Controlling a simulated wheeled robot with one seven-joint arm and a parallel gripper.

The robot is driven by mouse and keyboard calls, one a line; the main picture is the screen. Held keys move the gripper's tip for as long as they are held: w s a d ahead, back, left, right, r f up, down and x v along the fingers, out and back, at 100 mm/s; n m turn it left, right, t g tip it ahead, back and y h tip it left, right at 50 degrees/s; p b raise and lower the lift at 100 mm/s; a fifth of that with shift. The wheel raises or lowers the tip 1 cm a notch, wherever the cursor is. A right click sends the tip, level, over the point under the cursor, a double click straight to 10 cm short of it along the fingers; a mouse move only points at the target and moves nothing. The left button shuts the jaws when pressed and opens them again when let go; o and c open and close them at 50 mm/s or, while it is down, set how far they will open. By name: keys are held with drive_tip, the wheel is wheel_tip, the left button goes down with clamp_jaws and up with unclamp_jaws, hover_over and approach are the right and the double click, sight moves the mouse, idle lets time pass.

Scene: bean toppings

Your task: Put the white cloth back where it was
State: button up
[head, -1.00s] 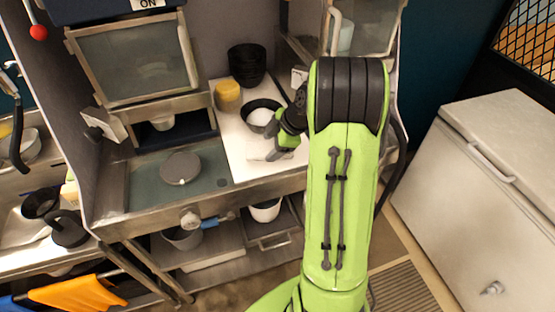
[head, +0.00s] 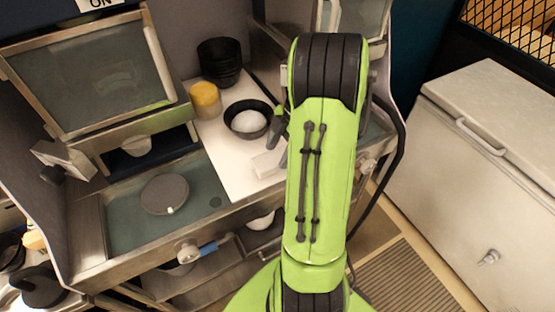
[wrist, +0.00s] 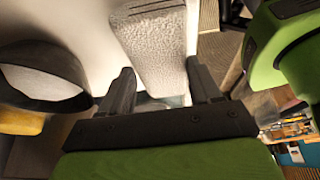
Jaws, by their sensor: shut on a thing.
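The white cloth (head: 268,163) is a small pale folded piece low over or on the white board (head: 228,135), near its front right edge; I cannot tell if it touches the board. In the wrist view the textured cloth (wrist: 152,48) lies between the two dark fingers of my gripper (wrist: 160,70), which is shut on it. In the head view my green arm hides most of the gripper (head: 277,130); a dark finger shows beside the black bowl.
A black bowl with white contents (head: 248,120), a yellow container (head: 206,100) and stacked black bowls (head: 218,62) stand on the board. A round grey lid (head: 164,193) lies on the left counter. A white chest freezer (head: 475,160) stands right.

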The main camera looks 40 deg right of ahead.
sight(282, 153)
wheel_tip(282, 153, down, 3)
drive_tip(key=shift+w+f, duration=0.1)
drive_tip(key=shift+w, duration=0.05)
drive_tip(key=shift+f, duration=0.15)
drive_tip(key=o, duration=1)
